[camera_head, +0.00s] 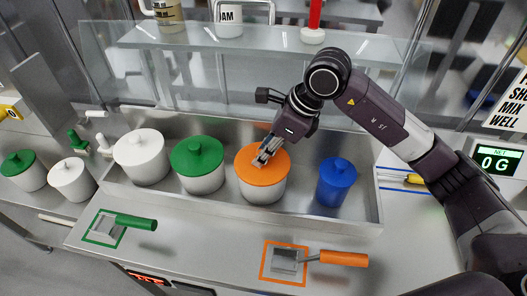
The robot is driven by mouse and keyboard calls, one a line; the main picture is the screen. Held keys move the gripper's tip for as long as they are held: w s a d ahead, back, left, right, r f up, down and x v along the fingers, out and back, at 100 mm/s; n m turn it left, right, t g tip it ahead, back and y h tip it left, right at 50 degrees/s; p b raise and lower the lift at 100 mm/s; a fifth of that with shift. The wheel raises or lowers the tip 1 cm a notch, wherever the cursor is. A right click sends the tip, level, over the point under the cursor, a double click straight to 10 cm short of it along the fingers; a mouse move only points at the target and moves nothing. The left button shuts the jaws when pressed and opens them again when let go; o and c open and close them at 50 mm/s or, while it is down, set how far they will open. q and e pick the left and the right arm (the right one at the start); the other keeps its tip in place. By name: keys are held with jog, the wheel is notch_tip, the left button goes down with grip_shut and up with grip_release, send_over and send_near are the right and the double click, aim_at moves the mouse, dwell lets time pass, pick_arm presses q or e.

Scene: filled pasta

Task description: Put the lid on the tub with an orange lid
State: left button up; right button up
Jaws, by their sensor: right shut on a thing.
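The tub with an orange lid (262,191) stands in the steel tray, third from the left in the row. Its orange lid (255,177) lies over the tub's top. My right gripper (262,160) comes down from above at the lid's middle and is shut on the lid; the exact grip point is partly hidden by the fingers. I cannot tell whether the lid is fully seated or slightly raised. My left gripper does not show.
In the steel tray (330,222) are a white tub (141,160), a green-lidded tub (198,160) and a blue tub (336,182). An orange-handled scoop (343,258) and a green-handled scoop (137,222) lie in front. A glass shelf (260,38) is behind. A scale display (497,162) is at right.

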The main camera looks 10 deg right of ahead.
jog(key=shift+f+b, duration=0.1)
jog(key=shift+b, duration=0.25)
dwell(0.5)
jog(key=o, duration=1.6)
jog(key=shift+r+p, duration=1.75)
jog(key=shift+r, duration=1.8)
jog(key=shift+c, duration=0.4)
grip_shut()
